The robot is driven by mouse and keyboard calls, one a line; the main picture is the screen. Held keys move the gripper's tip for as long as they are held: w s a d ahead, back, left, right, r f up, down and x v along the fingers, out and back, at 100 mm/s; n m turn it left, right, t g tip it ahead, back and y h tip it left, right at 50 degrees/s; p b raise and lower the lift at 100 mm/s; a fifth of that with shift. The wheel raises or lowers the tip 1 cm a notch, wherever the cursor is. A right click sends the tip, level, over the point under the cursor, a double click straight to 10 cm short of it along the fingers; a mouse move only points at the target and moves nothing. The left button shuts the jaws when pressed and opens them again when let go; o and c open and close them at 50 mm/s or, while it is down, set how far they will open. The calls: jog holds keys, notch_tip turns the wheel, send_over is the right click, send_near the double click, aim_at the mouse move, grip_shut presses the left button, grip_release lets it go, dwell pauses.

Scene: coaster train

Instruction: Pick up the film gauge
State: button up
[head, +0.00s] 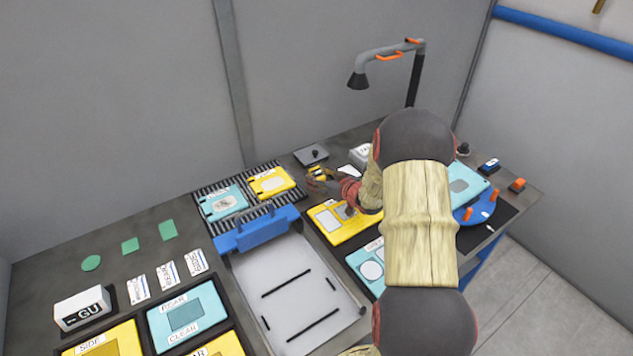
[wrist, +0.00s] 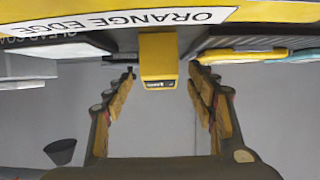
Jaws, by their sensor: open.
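A small yellow block with a dark label, which looks like the film gauge (wrist: 158,62), stands between the fingertips of my gripper (wrist: 162,74) in the wrist view. Gaps show between it and the fingers on both sides. My gripper is open. In the head view the film gauge (head: 317,171) is a small yellow spot at my gripper (head: 322,178), partly covered by the fingers. My arm hides part of the bench to the right.
A yellow plate (head: 270,182) and a teal plate (head: 224,203) lie on a ribbed rack left of my gripper. Another yellow plate (head: 337,224) lies below it. A grey pad with a black knob (head: 314,154) is just behind. A lamp (head: 357,80) hangs over the back.

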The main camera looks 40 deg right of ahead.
jog(key=x, duration=0.2)
jog(key=shift+w+f, duration=0.1)
jog(key=shift+w, duration=0.15)
jog(key=c, duration=1.4)
